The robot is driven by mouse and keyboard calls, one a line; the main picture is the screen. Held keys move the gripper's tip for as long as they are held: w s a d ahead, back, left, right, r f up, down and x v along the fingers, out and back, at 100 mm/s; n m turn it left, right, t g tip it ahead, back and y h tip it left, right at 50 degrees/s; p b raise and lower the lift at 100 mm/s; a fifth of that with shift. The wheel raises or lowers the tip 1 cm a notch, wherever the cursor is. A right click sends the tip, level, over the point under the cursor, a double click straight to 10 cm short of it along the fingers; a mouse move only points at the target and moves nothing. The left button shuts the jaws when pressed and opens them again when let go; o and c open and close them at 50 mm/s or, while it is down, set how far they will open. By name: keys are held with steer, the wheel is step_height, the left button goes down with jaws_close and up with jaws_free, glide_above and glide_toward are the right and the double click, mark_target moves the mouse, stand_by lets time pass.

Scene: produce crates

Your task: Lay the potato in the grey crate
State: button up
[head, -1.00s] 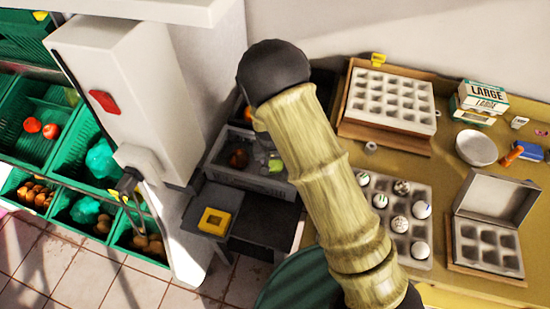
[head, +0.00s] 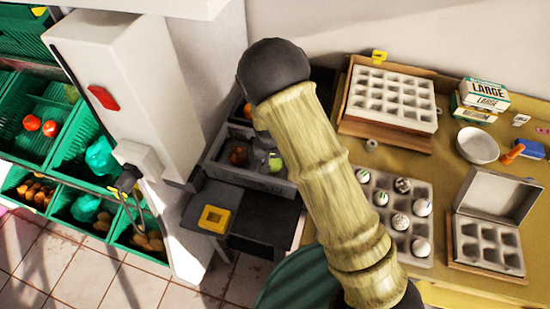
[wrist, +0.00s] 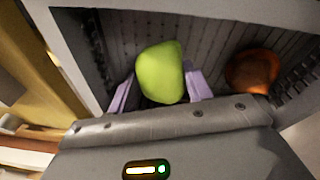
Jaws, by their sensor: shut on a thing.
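My gripper (wrist: 160,94) has two pale purple fingers, one on each side of a smooth yellow-green, egg-shaped thing (wrist: 160,70), and is shut on it. I cannot tell from its look whether this is the potato. The grey crate (head: 258,180) stands left of my arm in the head view, and its ribbed inside (wrist: 215,38) fills the wrist view behind the held thing. The held thing (head: 275,163) shows inside the crate's outline. Whether it touches the crate floor is unclear. My arm hides the crate's right part.
A brown-orange round item (wrist: 253,71) lies in the crate, right of my gripper. A dark stand with a yellow square (head: 214,219) is in front. Green produce crates (head: 60,165) are at left. Egg trays (head: 388,100) and a bowl (head: 477,146) occupy the table at right.

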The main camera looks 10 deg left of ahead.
steer(key=shift+f+b, duration=0.65)
steer(key=shift+f, duration=0.55)
stand_by(0.5)
steer(key=o, duration=1.2)
steer(key=shift+c, duration=0.2)
steer(key=shift+r, duration=0.15)
step_height(320, 180, up, 17)
steer(key=s, duration=0.2)
steer(key=shift+s+a, duration=0.4)
steer(key=shift+a, duration=0.05)
steer(key=shift+d, duration=0.1)
